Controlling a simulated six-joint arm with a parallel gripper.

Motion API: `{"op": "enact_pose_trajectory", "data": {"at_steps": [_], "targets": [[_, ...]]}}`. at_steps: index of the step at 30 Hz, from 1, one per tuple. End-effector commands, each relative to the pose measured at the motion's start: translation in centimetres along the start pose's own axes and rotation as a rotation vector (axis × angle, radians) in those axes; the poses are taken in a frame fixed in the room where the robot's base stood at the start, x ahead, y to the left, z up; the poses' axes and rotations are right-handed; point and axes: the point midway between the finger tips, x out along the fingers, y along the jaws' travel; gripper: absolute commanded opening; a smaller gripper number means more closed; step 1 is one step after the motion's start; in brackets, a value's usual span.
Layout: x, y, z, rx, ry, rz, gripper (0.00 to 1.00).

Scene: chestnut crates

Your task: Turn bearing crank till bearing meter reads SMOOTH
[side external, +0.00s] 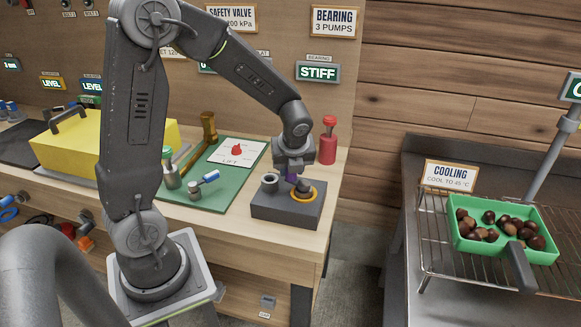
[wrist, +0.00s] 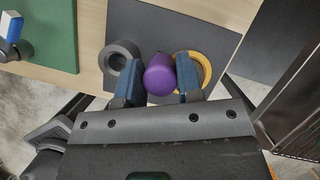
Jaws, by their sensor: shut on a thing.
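The bearing meter (side external: 317,72) on the back wall reads STIFF. A dark grey block (side external: 288,214) sits at the bench's right front, with a grey ring (side external: 270,181) and a yellow ring (side external: 311,192) on top. My gripper (side external: 293,178) is low over this block, between the two rings. In the wrist view its blue fingers are shut on a purple knob (wrist: 160,72), which looks like the bearing crank's handle. The grey ring (wrist: 121,58) is left of the knob and the yellow ring (wrist: 205,68) right. The crank's arm below the knob is hidden.
A red pump bottle (side external: 327,146) stands behind the block. A green mat (side external: 215,190) with a LIFT dial plate (side external: 238,152) lies left. A yellow box (side external: 105,150) is further left. A green tray of chestnuts (side external: 500,246) is on the rack at right.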

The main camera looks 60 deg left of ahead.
Motion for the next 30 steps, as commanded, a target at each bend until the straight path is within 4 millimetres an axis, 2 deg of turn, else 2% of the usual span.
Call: {"op": "enact_pose_trajectory", "data": {"at_steps": [9, 10, 17, 26, 30], "targets": [[0.1, 0.1, 0.1, -0.002, 0.0, 0.002, 0.1], [0.1, 0.1, 0.1, -0.002, 0.0, 0.002, 0.36], [0.0, 0.0, 0.0, -0.002, 0.0, 0.0, 0.58], [-0.3, 0.0, 0.0, -0.002, -0.001, -0.001, 0.59], [-1.8, -0.1, 0.1, -0.001, -0.003, -0.004, 0.59]]}}
